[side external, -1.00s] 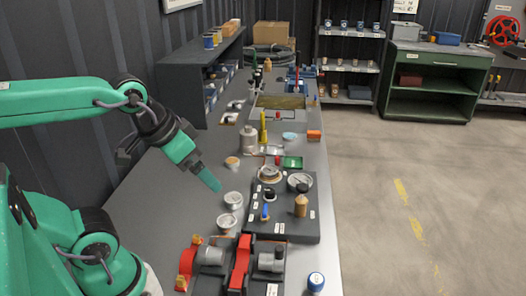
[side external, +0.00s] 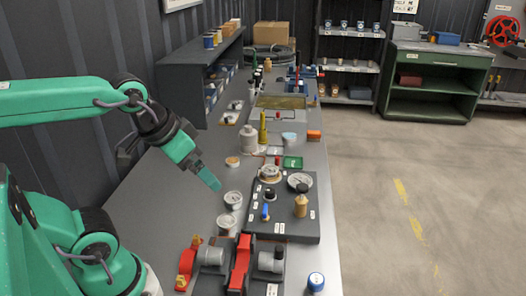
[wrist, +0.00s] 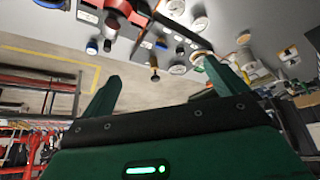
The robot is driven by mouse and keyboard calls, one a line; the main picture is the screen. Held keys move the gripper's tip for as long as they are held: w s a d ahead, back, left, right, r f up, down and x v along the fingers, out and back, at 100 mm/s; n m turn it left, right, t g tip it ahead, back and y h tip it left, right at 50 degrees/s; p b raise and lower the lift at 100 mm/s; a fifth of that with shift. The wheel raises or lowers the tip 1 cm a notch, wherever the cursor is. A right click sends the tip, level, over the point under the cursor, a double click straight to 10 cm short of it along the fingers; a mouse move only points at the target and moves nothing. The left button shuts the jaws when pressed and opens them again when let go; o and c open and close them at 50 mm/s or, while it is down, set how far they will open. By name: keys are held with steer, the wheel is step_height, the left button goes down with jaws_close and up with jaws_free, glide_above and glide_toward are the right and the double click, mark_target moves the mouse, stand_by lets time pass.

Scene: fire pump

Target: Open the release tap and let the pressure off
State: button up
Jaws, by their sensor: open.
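A dark panel (side external: 255,235) lies on the bench in the side view. On it are a small blue-handled tap (side external: 265,212), a black knob (side external: 269,194), a tan upright knob (side external: 301,206) and a round white gauge (side external: 300,181). I cannot tell for sure which one is the release tap; the labels are too small to read. My gripper (side external: 208,181) is above the bench, left of the panel, apart from it and empty. In the wrist view its fingers (wrist: 160,72) are spread, with the tan knob (wrist: 154,73) seen beyond them.
A red and grey pump-like unit (side external: 240,262) stands at the near end of the bench. White round jars (side external: 233,199) stand between my gripper and the panel. A blue-capped jar (side external: 316,282) is at the front right. The bench left of the jars is clear.

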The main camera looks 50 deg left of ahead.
steer(key=shift+w, duration=0.1)
steer(key=c, duration=0.7)
steer(key=shift+o, duration=0.2)
steer(key=m+g, duration=0.6)
steer(key=m, duration=0.3)
glide_above(265, 208)
step_height(265, 208, down, 12)
steer(key=shift+r, duration=0.15)
steer(key=shift+f, duration=3.9)
